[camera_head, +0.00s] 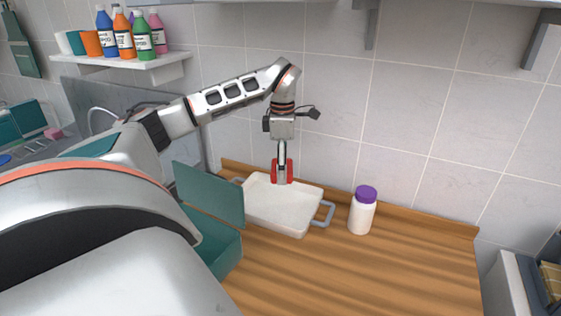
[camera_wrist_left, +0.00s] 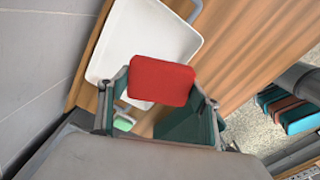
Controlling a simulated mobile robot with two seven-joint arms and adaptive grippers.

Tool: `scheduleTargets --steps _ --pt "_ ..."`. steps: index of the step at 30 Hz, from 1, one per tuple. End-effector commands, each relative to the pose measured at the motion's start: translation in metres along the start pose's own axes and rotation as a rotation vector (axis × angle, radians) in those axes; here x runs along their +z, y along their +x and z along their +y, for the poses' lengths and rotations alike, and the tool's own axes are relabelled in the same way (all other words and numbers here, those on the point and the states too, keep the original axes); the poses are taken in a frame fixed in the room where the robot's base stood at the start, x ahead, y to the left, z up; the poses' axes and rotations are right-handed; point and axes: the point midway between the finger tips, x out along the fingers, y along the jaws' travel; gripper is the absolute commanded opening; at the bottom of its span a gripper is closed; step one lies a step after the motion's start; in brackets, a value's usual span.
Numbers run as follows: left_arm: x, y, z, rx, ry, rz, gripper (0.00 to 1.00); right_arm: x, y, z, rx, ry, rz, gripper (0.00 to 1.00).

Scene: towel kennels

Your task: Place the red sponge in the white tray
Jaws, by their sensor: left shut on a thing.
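The red sponge (camera_wrist_left: 161,80) is between the fingertips of my left gripper (camera_wrist_left: 160,92) in the left wrist view. In the head view my left gripper (camera_head: 282,178) points down at the back edge of the white tray (camera_head: 300,219), with the red sponge (camera_head: 275,171) showing on both sides of it. The gripper is shut on the sponge. In the wrist view the sponge overlaps the near end of the white tray (camera_wrist_left: 145,35). I cannot tell whether the sponge touches the tray. My right gripper is not in view.
A teal box with a raised lid (camera_head: 208,194) stands left of the tray. A white bottle with a purple cap (camera_head: 362,212) stands to its right. The wooden counter (camera_head: 400,265) is clear in front. A wall shelf (camera_head: 130,63) holds several bottles. The wrist view shows a green block (camera_wrist_left: 123,122).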

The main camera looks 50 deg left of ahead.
Motion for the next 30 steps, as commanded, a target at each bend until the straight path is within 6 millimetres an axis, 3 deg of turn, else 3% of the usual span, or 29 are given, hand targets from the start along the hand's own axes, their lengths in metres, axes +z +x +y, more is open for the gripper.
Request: scheduleTargets --steps 15,23,30 --pt "0.000 0.110 -0.002 -0.003 0.003 0.001 0.43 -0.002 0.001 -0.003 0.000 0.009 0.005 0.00" --pt "0.000 0.128 0.000 0.000 0.002 0.000 0.43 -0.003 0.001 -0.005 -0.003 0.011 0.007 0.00" --pt "0.001 0.159 -0.001 -0.002 0.002 0.001 0.43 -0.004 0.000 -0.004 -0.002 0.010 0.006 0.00"
